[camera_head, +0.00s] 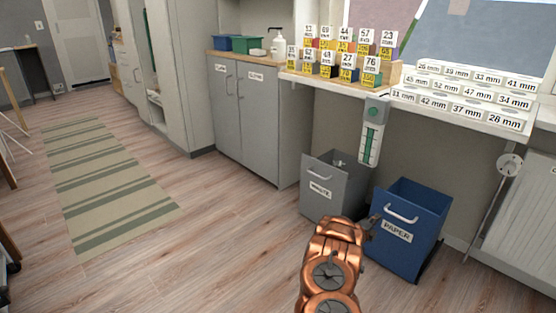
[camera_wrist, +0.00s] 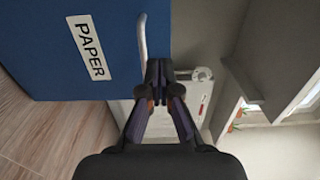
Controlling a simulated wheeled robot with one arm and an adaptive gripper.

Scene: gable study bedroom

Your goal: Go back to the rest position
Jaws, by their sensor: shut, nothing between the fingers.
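My copper-coloured arm rises from the bottom of the head view, and my gripper (camera_head: 372,220) is at its far end, small and partly hidden by the arm. It appears in front of the blue paper bin (camera_head: 412,240). In the wrist view my gripper (camera_wrist: 158,68) is shut, its dark fingertips together and nothing between them. The blue bin (camera_wrist: 110,75) with its PAPER label and pale handle fills the upper left there. I cannot tell whether the fingertips touch the handle.
A grey bin (camera_head: 325,190) stands left of the blue one. Above is a white shelf (camera_head: 460,112) with labelled boxes. A grey cabinet (camera_head: 245,115) stands behind. A radiator (camera_head: 525,215) is at the right. The wood floor (camera_head: 220,235) and striped rug (camera_head: 105,190) are clear.

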